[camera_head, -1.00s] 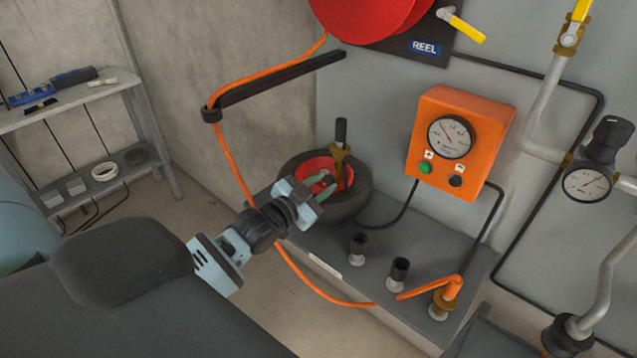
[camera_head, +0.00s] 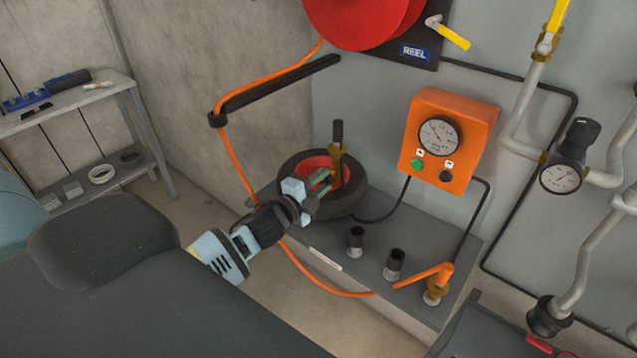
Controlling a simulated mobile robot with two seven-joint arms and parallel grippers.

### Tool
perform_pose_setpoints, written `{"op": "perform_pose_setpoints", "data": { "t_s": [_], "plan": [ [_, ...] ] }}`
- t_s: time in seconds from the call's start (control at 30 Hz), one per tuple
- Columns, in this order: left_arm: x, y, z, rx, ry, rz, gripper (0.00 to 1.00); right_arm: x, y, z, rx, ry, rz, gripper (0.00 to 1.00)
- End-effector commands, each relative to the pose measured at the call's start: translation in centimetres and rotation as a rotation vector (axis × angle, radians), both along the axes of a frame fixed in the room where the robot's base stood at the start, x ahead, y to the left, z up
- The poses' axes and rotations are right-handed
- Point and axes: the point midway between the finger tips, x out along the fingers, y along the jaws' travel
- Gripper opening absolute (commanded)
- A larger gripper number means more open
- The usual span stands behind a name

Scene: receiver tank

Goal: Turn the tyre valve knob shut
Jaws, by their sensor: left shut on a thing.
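The tyre (camera_head: 342,205) is a dark ring with a red hub (camera_head: 311,165), lying on the grey bench. A brass valve (camera_head: 337,160) with a black upright top (camera_head: 338,132) stands at the hub. My left gripper (camera_head: 326,180) reaches in from the left over the tyre's near rim. Its greenish fingers are shut at the valve's lower side, on what I take to be the tyre valve knob; the knob itself is hidden between the fingertips. My right gripper is not in view.
An orange gauge box (camera_head: 447,178) is on the wall behind. The orange hose (camera_head: 232,165) hangs from a black bar (camera_head: 280,86) and passes behind my left arm.

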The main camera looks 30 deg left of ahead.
Motion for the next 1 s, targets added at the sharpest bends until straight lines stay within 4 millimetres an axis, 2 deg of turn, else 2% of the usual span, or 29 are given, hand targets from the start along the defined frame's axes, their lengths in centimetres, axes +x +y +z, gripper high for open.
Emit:
{"op": "perform_pose_setpoints", "data": {
  "t_s": [1.0],
  "plan": [
    [0.0,-0.1,0.1,0.963,-0.078,0.001,0.04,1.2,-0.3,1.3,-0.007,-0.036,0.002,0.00]
  ]
}}
